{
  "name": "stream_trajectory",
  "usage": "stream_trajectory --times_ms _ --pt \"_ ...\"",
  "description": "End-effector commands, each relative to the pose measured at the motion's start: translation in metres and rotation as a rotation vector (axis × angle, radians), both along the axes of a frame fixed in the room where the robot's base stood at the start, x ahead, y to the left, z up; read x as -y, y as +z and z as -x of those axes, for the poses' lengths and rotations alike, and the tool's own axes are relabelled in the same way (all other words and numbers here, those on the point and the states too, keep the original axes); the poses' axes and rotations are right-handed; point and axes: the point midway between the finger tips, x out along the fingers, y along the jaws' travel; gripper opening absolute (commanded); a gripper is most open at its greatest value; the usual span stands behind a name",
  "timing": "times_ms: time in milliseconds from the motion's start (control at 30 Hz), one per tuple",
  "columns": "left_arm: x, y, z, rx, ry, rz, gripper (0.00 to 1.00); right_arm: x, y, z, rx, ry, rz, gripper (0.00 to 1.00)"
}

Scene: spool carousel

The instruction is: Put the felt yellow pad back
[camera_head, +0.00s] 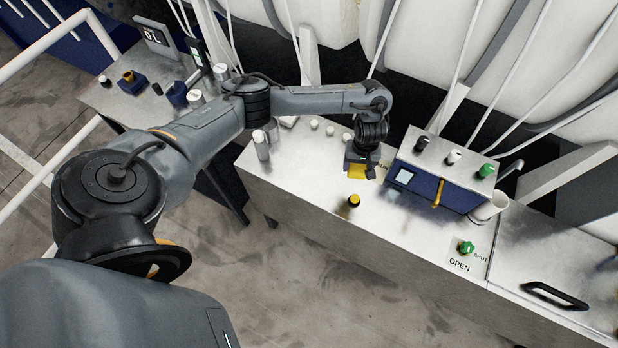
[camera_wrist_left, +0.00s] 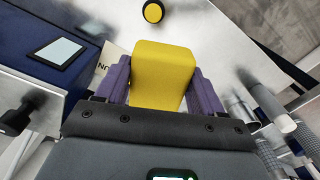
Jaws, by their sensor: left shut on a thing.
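The yellow pad (camera_wrist_left: 162,72) is a block with a plain yellow face, held between the purple fingers of my left gripper (camera_wrist_left: 163,90) in the left wrist view. In the head view my left gripper (camera_head: 357,168) hangs over the metal bench, left of the blue box, with the yellow pad (camera_head: 356,173) at its tip. The pad's underside is hidden, so I cannot tell whether it touches the bench. A small black post with a yellow top (camera_head: 353,201) stands on the bench in front of the pad; it also shows in the left wrist view (camera_wrist_left: 153,11). My right gripper is not in view.
A blue box (camera_head: 430,188) with knobs, a small screen and a yellow handle stands right of the gripper. A white cup (camera_head: 489,206) and a green valve knob (camera_head: 465,248) are further right. Grey and white cylinders (camera_head: 262,146) stand at the bench's left end.

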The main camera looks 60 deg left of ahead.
Motion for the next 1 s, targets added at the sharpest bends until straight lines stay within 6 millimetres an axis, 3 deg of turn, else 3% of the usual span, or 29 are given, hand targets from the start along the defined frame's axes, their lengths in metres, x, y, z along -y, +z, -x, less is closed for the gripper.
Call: stream_trajectory --times_ms 33,200,567,833,1000 --pt "-0.003 -0.015 0.011 -0.006 0.009 0.003 0.43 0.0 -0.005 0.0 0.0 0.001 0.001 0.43" --pt "-0.009 -0.04 0.033 -0.004 0.023 0.003 0.43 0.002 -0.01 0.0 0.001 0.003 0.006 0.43" --pt "-0.015 -0.068 0.058 -0.001 0.024 0.002 0.43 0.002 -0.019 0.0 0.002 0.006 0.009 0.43" --pt "-0.056 -0.101 0.077 -0.003 0.026 -0.001 0.43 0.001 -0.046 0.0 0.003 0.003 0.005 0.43" --pt "-0.088 -0.115 0.09 -0.004 0.025 -0.003 0.43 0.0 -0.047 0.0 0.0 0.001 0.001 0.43"
